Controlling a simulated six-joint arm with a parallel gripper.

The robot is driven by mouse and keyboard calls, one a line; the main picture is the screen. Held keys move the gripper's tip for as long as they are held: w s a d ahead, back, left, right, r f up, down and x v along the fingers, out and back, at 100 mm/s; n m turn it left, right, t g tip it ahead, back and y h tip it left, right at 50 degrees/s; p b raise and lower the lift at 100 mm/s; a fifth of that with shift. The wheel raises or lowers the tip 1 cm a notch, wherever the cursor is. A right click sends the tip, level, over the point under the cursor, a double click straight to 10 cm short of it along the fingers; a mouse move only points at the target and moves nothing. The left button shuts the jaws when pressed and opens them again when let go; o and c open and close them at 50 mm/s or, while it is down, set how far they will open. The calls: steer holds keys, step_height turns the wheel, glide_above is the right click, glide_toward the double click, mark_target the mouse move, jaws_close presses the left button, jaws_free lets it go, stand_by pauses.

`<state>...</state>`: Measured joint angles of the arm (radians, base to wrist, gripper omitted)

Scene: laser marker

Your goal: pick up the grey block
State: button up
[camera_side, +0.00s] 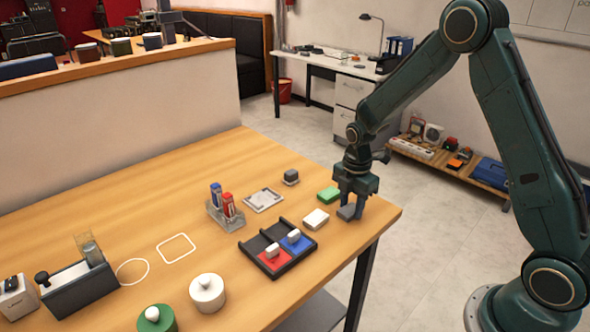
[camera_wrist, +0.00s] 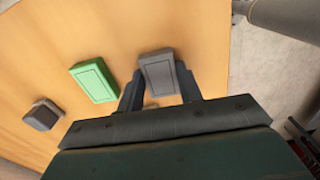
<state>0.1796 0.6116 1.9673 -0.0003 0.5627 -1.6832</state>
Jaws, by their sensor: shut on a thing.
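The grey block (camera_side: 346,212) is between the fingers of my gripper (camera_side: 352,207) near the right corner of the wooden table. In the wrist view the grey block (camera_wrist: 158,74) shows at the tips of my gripper (camera_wrist: 160,90), with one finger on each side. My gripper is shut on it. I cannot tell whether the block touches the table or is slightly above it.
A green block (camera_side: 328,194) and a white block (camera_side: 315,219) lie just left of my gripper. A dark tray (camera_side: 247,245) with red and blue compartments is further left. A small dark block (camera_side: 291,177) stands behind. The table's edge is close on the right.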

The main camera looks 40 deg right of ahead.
mark_target(351, 208)
steer(key=shift+r, duration=0.1)
step_height(351, 208, up, 20)
stand_by(0.6)
steer(key=shift+w, duration=0.1)
stand_by(0.5)
steer(key=shift+n, duration=0.4)
steer(key=w+a+f, duration=0.4)
steer(key=w, duration=0.2)
steer(key=w+a+f, duration=0.4)
steer(key=w+f, duration=0.1)
steer(key=w, duration=0.2)
steer(key=w+a+f, duration=0.4)
steer(key=w, duration=0.2)
steer(key=shift+w+a+f, duration=0.2)
steer(key=shift+w, duration=0.2)
steer(key=shift+a+f, duration=0.15)
steer(key=shift+f, duration=0.2)
steer(key=shift+f, duration=2.3)
